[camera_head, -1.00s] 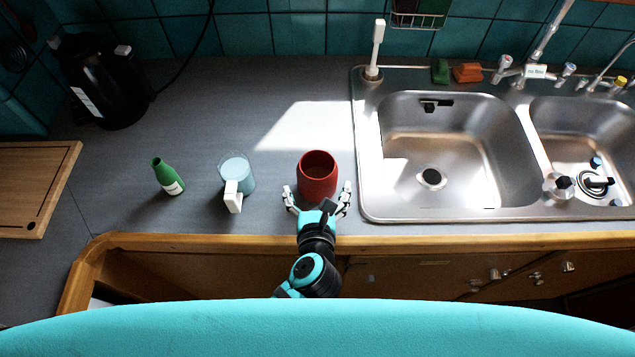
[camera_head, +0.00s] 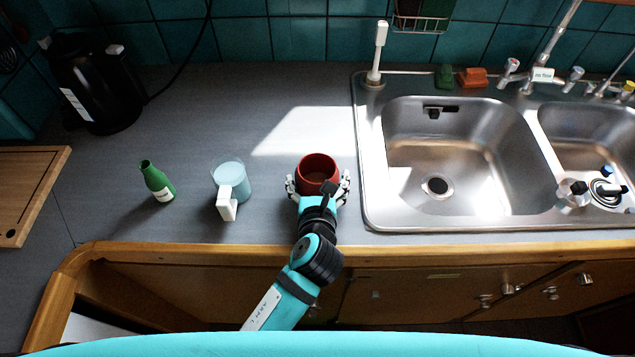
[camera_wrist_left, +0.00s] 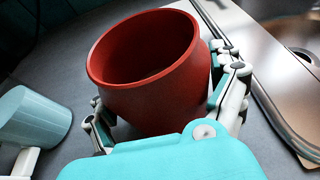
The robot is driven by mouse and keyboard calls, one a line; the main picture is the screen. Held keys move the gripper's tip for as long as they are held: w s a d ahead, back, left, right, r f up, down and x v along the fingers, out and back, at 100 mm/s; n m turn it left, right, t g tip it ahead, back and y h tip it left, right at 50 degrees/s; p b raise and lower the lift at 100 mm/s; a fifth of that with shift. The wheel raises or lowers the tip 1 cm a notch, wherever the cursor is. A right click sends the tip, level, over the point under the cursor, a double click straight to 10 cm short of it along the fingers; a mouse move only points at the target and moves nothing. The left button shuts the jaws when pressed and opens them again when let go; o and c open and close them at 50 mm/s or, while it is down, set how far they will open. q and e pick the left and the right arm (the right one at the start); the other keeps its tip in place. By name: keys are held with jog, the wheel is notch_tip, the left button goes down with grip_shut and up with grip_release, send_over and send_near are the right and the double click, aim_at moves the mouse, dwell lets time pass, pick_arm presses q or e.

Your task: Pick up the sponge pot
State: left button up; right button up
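The sponge pot is a red, round, open-topped pot (camera_head: 317,168) standing upright on the grey counter, left of the sink. It fills the middle of the left wrist view (camera_wrist_left: 150,75). My left gripper (camera_head: 319,186) is at the pot's near side, with one finger on each side of it. Its fingers look open around the pot; in the left wrist view (camera_wrist_left: 165,110) the right finger lies close along the wall and the left finger is near the lower left side. I cannot tell whether they touch it. My right gripper is not in view.
A light-blue mug (camera_head: 231,180) with a white handle stands left of the pot, and a green bottle (camera_head: 157,181) further left. The metal sink (camera_head: 368,200) is close on the right. A black kettle (camera_head: 95,85) stands at the back left. The counter behind the pot is clear.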

pick_arm(q)
jog(key=c, duration=1.3)
jog(key=shift+o, duration=0.2)
